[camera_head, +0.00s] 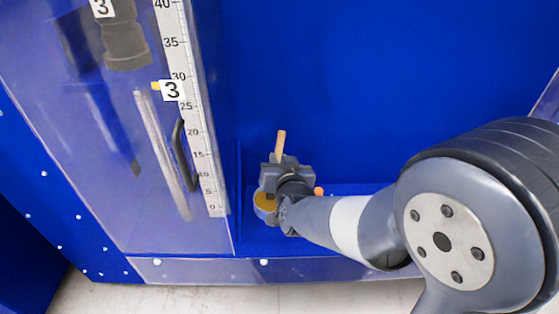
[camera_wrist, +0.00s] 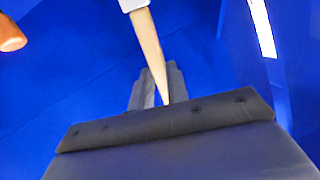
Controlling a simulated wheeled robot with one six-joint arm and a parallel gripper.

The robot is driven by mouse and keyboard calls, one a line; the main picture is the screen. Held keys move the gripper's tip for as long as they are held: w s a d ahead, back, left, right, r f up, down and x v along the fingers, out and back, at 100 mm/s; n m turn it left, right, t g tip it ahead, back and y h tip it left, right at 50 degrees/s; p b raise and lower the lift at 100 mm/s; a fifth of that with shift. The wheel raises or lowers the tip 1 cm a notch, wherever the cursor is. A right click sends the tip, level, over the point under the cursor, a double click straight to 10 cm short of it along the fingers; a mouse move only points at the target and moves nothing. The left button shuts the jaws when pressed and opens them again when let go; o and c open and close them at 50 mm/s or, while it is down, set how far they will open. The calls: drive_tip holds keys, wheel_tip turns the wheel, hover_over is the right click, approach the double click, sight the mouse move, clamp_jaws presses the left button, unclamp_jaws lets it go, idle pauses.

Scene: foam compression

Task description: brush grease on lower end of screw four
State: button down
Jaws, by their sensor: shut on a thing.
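My gripper (camera_head: 279,172) is low in front of the blue back wall in the head view, near the blue ledge. It is shut on the brush, whose light wooden handle (camera_head: 281,143) sticks up above the jaws. In the wrist view the handle (camera_wrist: 147,45) runs down to the dark jaws (camera_wrist: 155,88), with a pale part at the top edge. An open round tin with a yellow-brown filling (camera_head: 265,203) sits just below my gripper, partly hidden by it. I cannot tell whether the bristles touch the filling. A screw (camera_head: 162,150) labelled 3 stands behind the clear door; no label 4 shows.
A clear door with a black handle (camera_head: 180,155) and a ruler strip (camera_head: 198,110) stands left of my gripper. An orange thing (camera_head: 318,191) lies just right of it and shows in the wrist view (camera_wrist: 10,34). The upper back wall area is clear.

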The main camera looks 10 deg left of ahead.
sight(279, 142)
drive_tip(key=shift+f+b, duration=0.75)
drive_tip(key=shift+b, duration=0.05)
idle(1.6)
drive_tip(key=shift+r, duration=0.1)
drive_tip(key=shift+r+p, duration=2.75)
drive_tip(key=shift+r, duration=0.8)
